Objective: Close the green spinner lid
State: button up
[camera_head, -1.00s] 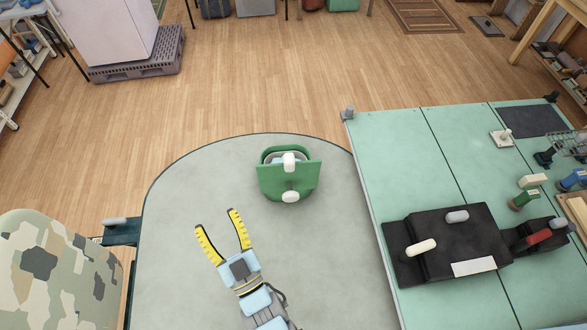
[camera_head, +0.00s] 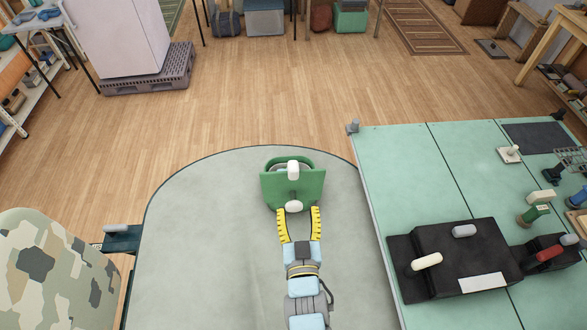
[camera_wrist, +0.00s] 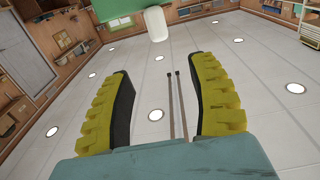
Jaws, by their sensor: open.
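The green spinner (camera_head: 309,190) stands on the far part of the rounded grey tabletop. Its flat green lid panel faces me and looks tilted up, with the rounded rim of the body showing behind it. One white knob (camera_head: 293,171) is at the upper part and another white knob (camera_head: 294,206) at the lower front edge. My gripper (camera_head: 299,211) is open, its yellow fingers just in front of the spinner, on either side of the lower knob. In the wrist view, a white knob (camera_wrist: 156,24) and green edge lie beyond the open fingertips (camera_wrist: 162,68); contact is not visible.
A camouflage-patterned object (camera_head: 40,270) is at lower left. The grey tabletop (camera_head: 220,240) around the spinner is clear.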

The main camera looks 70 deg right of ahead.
aim_at(294, 172)
jog(key=p+x, duration=0.1)
jog(key=x, duration=0.5)
jog(key=p+x, duration=0.1)
jog(key=x, duration=0.4)
jog(key=shift+w+d+r, duration=0.1)
jog(key=shift+d+r, duration=0.1)
jog(key=shift+d, duration=0.15)
jog(key=shift+x, duration=1.1)
jog(key=shift+f, duration=0.1)
jog(key=shift+a, duration=0.1)
grip_shut()
